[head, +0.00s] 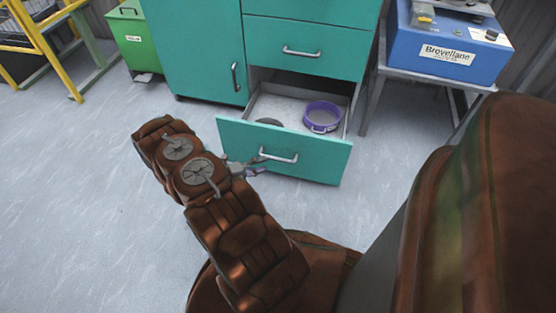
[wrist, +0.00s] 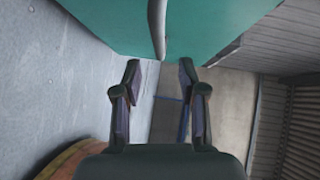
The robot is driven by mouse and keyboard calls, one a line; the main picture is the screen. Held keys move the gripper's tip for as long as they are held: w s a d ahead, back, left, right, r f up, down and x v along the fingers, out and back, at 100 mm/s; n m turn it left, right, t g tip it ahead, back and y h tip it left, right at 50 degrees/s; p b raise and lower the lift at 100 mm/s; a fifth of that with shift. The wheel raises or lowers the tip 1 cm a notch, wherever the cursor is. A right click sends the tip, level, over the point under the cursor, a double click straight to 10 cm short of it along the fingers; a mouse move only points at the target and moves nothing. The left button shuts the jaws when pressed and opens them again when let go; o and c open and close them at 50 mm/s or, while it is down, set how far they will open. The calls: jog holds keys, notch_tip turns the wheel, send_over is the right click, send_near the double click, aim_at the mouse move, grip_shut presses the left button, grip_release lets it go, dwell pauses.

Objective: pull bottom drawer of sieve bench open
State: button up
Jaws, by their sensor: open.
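The sieve bench (head: 308,45) is a teal cabinet at the top of the head view. Its bottom drawer (head: 232,139) stands pulled out, with its inside showing. A purple ring-shaped sieve (head: 322,117) lies in it, and a dark round thing is partly hidden behind the drawer front. The drawer's metal handle (head: 279,156) is on the front panel. My gripper (head: 257,168) is at the left end of this handle. In the wrist view my gripper (wrist: 158,75) is open, its two fingers apart, with the handle (wrist: 157,30) ahead of the gap between them. It grips nothing.
A blue machine (head: 450,55) stands on a metal-legged table to the right of the bench. A green bin (head: 135,40) and a yellow frame (head: 45,45) are at the upper left. The grey floor (head: 80,200) to the left is clear.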

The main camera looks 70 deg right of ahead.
aim_at(278, 158)
jog(key=shift+b+x, duration=1.15)
jog(key=shift+x, duration=2.75)
jog(key=shift+f, duration=0.1)
grip_shut()
